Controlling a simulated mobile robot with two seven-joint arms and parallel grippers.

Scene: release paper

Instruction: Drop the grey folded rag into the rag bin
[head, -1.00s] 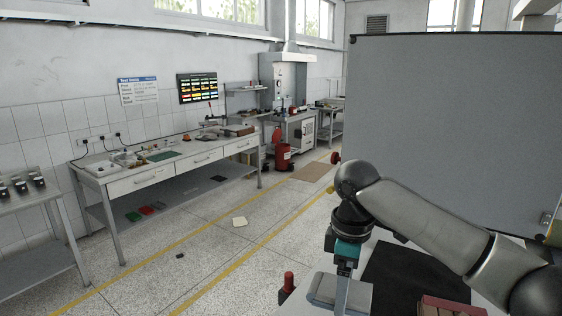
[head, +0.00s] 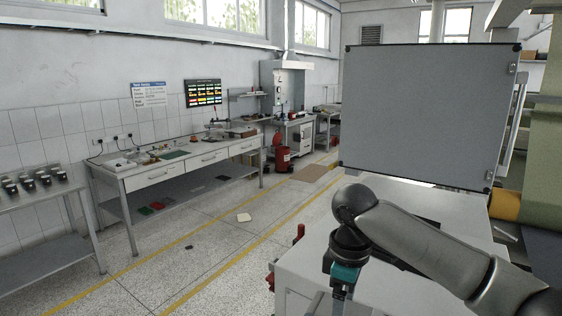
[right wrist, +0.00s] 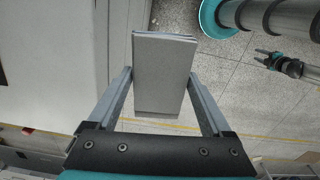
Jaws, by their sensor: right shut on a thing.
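My right gripper (right wrist: 162,98) is shut on the grey folded rag (right wrist: 163,75), which sticks out flat beyond the fingers in the right wrist view, with floor behind it. In the head view the right gripper (head: 340,296) is at the bottom edge, its fingertips cut off and the rag not clear. A small red cylinder (head: 282,152) stands on the floor by the far bench; it may be the rag bin, but is too small to tell. What looks like my left gripper (right wrist: 268,60) hangs at the upper right of the right wrist view, its jaws unclear.
A white-topped bench (head: 315,265) stands close in front, with a large grey panel (head: 430,115) above it. A long workbench (head: 180,168) lines the left wall.

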